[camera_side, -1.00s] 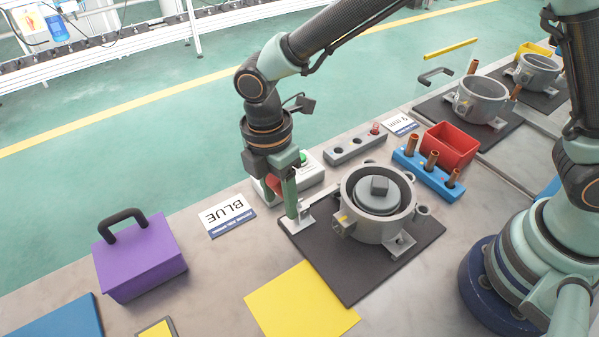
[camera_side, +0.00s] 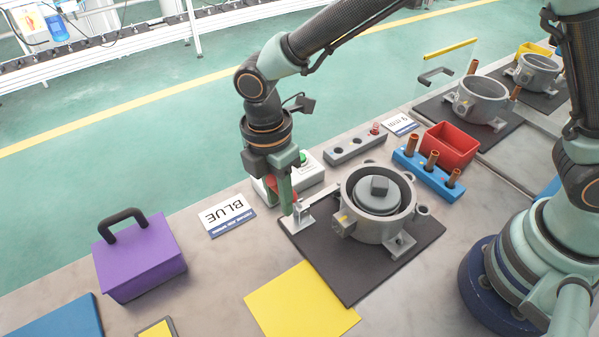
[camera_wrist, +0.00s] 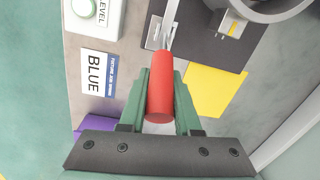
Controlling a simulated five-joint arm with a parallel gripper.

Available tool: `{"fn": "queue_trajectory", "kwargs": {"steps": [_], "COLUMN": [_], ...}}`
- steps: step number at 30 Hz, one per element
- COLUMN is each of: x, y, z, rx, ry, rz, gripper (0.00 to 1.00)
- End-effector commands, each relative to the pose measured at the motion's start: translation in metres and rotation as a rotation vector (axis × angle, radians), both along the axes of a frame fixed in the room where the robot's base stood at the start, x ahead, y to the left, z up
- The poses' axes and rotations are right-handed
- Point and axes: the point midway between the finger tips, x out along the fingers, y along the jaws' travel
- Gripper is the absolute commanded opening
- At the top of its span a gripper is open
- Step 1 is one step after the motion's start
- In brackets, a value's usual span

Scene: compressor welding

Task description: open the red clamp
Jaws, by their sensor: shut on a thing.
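The red clamp's metal base (camera_side: 298,220) stands at the left corner of the dark mat, beside the round grey compressor housing (camera_side: 380,227). Its thin metal arm reaches toward the housing. My gripper (camera_side: 285,193) is over the base in the side view, with its fingers partly covering the red handle. In the wrist view the red handle (camera_wrist: 163,90) stands between the two green fingers of my gripper (camera_wrist: 161,78), which are shut on it. The metal base (camera_wrist: 156,32) shows just beyond the handle.
A box with a green button (camera_side: 305,172) is close behind my gripper. A BLUE card (camera_side: 227,215) and a purple block with a black handle (camera_side: 140,262) are at left. A yellow sheet (camera_side: 300,305) lies in front. A red bin (camera_side: 450,147) is at right.

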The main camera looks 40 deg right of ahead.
Motion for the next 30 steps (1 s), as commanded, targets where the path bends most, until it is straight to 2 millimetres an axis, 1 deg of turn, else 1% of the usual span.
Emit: {"fn": "queue_trajectory", "kwargs": {"steps": [1,18,30], "x": [-0.003,-0.003,-0.001], "y": [-0.001,0.000,0.009], "z": [0.000,0.000,-0.008], "rx": [-0.005,-0.006,-0.060], "ry": [0.006,0.007,0.069], "rz": [0.005,0.005,-0.009], "gripper": [0.00,0.00,0.00]}}
